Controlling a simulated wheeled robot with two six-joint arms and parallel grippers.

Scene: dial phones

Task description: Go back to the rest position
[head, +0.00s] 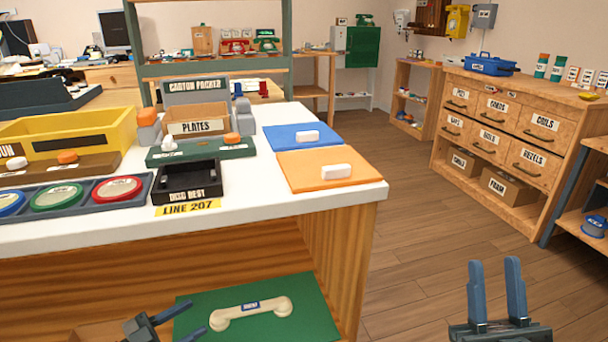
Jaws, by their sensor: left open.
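My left gripper (187,321) is at the bottom edge, low in front of the bench, with its fingers apart and nothing visible between them. A cream handset (250,312) lies on a green board (305,295) below the benchtop, to the right of this gripper and apart from it. My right gripper (494,264) is at the lower right, its two blue-grey fingers pointing up and apart. It is empty and appears over the open wooden floor (420,290), clear of the bench.
The white benchtop (245,218) holds a black tray (187,182), a blue board (290,138), an orange board (330,175), a yellow bin (110,127) and round coloured dials. Its right corner stands between my grippers. A wooden drawer cabinet (520,120) is at the back right.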

